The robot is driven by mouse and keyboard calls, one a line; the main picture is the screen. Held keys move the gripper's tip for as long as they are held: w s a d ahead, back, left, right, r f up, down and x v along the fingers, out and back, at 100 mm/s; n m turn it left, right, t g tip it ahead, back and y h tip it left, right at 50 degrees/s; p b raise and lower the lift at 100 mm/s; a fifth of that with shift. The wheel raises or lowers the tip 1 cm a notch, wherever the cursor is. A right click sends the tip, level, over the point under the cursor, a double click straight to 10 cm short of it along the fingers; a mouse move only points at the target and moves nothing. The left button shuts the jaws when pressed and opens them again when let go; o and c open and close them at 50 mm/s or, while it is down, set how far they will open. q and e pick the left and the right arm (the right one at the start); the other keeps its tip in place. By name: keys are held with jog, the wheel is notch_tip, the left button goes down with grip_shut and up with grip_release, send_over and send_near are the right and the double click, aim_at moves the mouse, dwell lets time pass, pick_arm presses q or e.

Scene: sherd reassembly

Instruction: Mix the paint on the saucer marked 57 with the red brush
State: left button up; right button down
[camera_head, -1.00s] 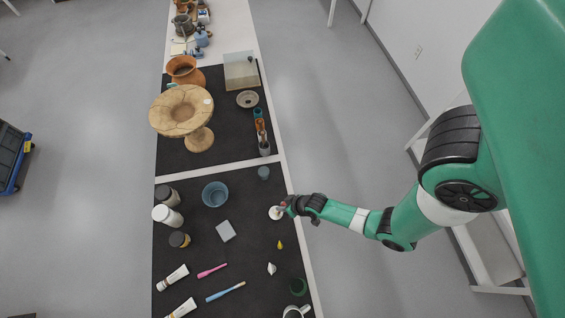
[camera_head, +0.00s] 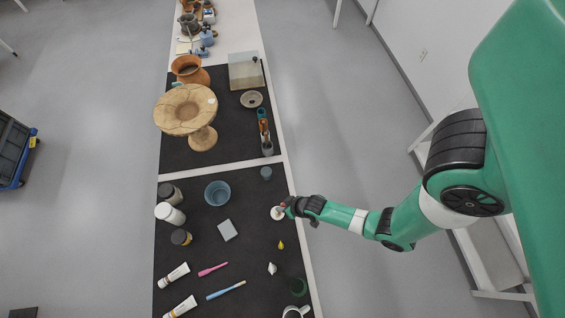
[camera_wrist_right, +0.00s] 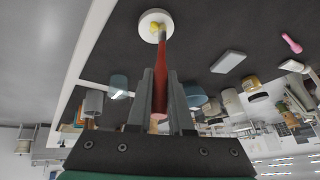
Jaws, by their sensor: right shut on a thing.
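A small white saucer (camera_head: 275,213) lies near the right edge of the black mat. In the right wrist view the saucer (camera_wrist_right: 143,20) is at the top, with yellow (camera_wrist_right: 150,27) near its middle. No number is legible on it. My right gripper (camera_head: 287,207) is beside the saucer in the head view. In the right wrist view it is shut on the red brush (camera_wrist_right: 161,62), whose far end reaches over the saucer. Whether the tip touches the saucer is unclear. My left gripper is out of view.
A blue bowl (camera_head: 217,194), grey block (camera_head: 228,230) and several jars (camera_head: 170,214) stand to the left. A pottery vessel (camera_head: 202,138) stands farther back.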

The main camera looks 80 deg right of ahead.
jog(key=shift+d, duration=0.1)
jog(key=shift+d, duration=1.2)
jog(key=shift+a, duration=0.1)
jog(key=shift+s+a+p, duration=0.15)
jog(key=shift+a+p, duration=0.15)
jog(key=shift+a, duration=0.85)
jog(key=shift+w+d, duration=0.3)
jog(key=shift+d, duration=0.25)
jog(key=shift+w+d, duration=0.25)
jog(key=shift+d, duration=0.3)
